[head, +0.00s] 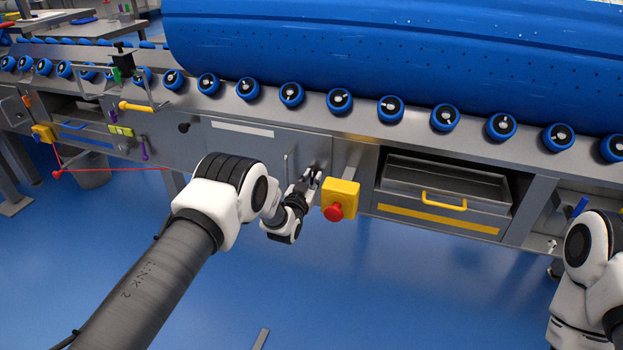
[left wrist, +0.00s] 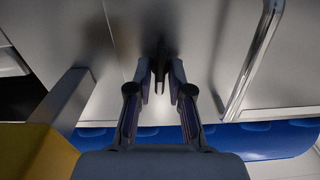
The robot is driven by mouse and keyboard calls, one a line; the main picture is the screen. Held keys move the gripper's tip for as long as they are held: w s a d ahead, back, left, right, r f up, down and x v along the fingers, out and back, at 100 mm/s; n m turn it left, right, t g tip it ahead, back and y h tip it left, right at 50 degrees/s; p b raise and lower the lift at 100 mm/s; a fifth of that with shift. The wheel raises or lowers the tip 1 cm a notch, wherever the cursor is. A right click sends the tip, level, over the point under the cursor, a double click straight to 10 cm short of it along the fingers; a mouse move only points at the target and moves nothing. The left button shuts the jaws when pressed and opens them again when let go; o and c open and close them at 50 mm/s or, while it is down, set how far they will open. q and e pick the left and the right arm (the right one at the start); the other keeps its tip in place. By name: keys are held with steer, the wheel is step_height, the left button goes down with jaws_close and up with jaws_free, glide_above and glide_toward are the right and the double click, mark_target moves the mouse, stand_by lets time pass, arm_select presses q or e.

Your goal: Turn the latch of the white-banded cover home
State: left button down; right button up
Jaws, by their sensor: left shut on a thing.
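The white-banded cover (head: 230,143) is a grey metal panel on the front of the conveyor frame, with a white strip (head: 242,128) along its top. It looks closed, lying flush with the front. My left gripper (head: 313,177) is at the cover's right end. In the left wrist view, the gripper (left wrist: 160,82) is shut on the small dark latch (left wrist: 159,62), with a finger on each side. The fingers partly hide the latch, and its exact angle is hard to tell. My right gripper is outside the picture; only part of that arm shows at the right edge.
A yellow box with a red button (head: 335,212) sticks out close beside my left gripper; its yellow side shows in the left wrist view (left wrist: 40,152). A bar handle (left wrist: 255,55) stands on the cover. A drawer with a yellow handle (head: 443,200) is at right. A blue tub (head: 400,60) rests above rollers.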

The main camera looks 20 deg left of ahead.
arm_select(q)
steer(key=m, duration=0.4)
steer(key=shift+d+f, duration=0.1)
steer(key=shift+d+f+m+b, duration=0.1)
steer(key=shift+m+b, duration=0.35)
steer(key=shift+m, duration=2.75)
steer(key=shift+d+f+m+b, duration=0.1)
steer(key=shift+m+b, duration=0.35)
steer(key=shift+m, duration=2.75)
steer(key=c, duration=1.1)
jaws_free()
steer(key=shift+c, duration=0.2)
